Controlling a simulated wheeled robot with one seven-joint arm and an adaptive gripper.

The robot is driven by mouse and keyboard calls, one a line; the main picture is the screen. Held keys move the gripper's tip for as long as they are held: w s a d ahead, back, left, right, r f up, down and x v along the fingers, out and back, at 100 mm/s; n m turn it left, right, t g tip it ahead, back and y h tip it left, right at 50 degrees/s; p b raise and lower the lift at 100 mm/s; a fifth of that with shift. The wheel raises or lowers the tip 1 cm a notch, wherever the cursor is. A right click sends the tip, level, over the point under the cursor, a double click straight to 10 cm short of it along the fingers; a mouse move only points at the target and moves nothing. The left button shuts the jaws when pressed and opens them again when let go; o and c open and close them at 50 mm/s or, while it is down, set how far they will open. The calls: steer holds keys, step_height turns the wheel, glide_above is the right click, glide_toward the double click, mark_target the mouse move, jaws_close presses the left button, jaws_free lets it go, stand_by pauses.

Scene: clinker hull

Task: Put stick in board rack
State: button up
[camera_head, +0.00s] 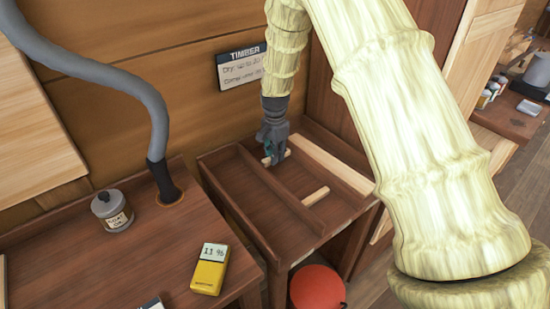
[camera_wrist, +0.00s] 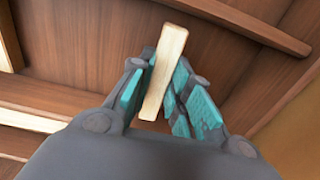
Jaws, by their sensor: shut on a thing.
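My gripper (camera_head: 272,156) hangs over the wooden board rack (camera_head: 243,192), a dark brown tray with dividers. In the wrist view, my gripper (camera_wrist: 160,92) has its teal-padded fingers shut on a short pale stick (camera_wrist: 166,68). The held stick also shows in the head view (camera_head: 284,156), partly hidden by the fingers. I cannot tell whether it touches the rack floor. A second short pale stick (camera_head: 315,196) lies in the right part of the rack. A longer pale board (camera_head: 330,164) lies along the rack's right side.
A "TIMBER" sign (camera_head: 242,67) is on the wall behind the rack. A yellow moisture meter (camera_head: 210,269) and a lidded jar (camera_head: 112,210) stand on the bench at left, with a grey hose (camera_head: 110,78). A red round object (camera_head: 316,288) is below the rack. The rack's left compartment looks empty.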

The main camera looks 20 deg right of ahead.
step_height(320, 180, down, 2)
steer(key=shift+w+f, duration=0.15)
steer(key=shift+f, duration=0.1)
steer(key=shift+r, duration=0.15)
steer(key=o, duration=0.8)
steer(key=shift+f, duration=0.25)
steer(key=shift+o, duration=0.2)
steer(key=shift+r, duration=0.1)
step_height(320, 180, up, 12)
steer(key=b, duration=0.2)
steer(key=shift+r, duration=0.1)
